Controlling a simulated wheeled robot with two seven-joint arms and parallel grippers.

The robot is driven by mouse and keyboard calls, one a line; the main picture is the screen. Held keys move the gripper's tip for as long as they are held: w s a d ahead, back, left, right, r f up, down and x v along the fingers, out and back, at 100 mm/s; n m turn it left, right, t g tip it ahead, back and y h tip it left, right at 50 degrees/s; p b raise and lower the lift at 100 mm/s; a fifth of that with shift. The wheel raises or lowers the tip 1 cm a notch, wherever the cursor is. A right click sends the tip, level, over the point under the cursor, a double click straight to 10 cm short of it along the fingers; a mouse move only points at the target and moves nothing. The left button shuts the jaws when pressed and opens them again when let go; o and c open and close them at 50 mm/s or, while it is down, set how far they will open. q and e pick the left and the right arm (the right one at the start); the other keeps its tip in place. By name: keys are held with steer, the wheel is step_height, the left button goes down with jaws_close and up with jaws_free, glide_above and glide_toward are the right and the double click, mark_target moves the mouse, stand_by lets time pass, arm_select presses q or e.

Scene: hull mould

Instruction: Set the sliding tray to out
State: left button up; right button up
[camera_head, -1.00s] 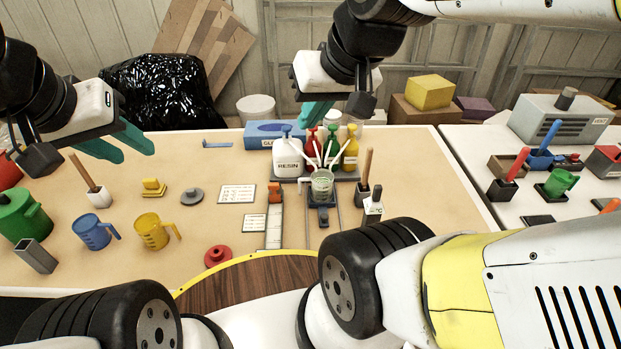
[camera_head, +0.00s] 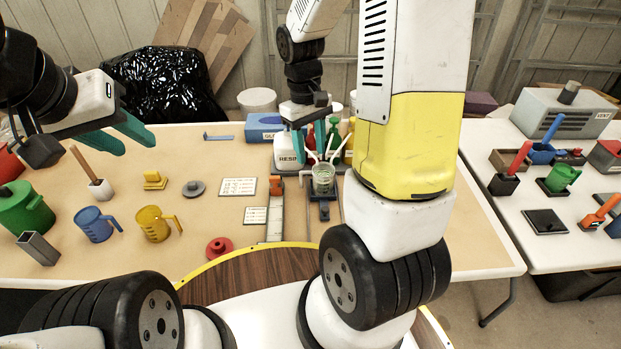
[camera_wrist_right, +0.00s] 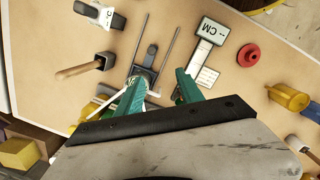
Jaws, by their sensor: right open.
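The sliding tray (camera_head: 323,196) is a small dark plate between two thin rails at the middle of the table. It also shows in the right wrist view (camera_wrist_right: 146,69). A clear cup (camera_head: 322,178) stands at its back, partly hidden by a teal finger in the wrist view. My right gripper (camera_head: 299,140) hangs above the bottles behind the cup. In the wrist view its teal fingers (camera_wrist_right: 162,80) are spread and empty, with the tray beyond the tips. My left gripper (camera_head: 136,146) is open and empty above the table's left side.
Resin bottles (camera_head: 289,158) and several coloured pump bottles crowd behind the cup, partly hidden by my right arm. A scale marked CM (camera_head: 275,210) lies left of the tray. A red knob (camera_head: 219,247) and yellow mug (camera_head: 152,224) stand further left.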

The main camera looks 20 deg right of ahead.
mark_target(326, 208)
steer(key=d+f+g, duration=0.1)
steer(key=f, duration=0.5)
steer(key=s+d+f+n+g+h, duration=0.1)
steer(key=f, duration=0.5)
steer(key=d+f+n, duration=0.1)
steer(key=f, duration=0.6)
steer(key=shift+s+d+f+g+h, duration=0.1)
steer(key=shift+s+d+g+h, duration=0.05)
steer(key=shift+s+g+h, duration=0.2)
jaws_close()
stand_by(0.4)
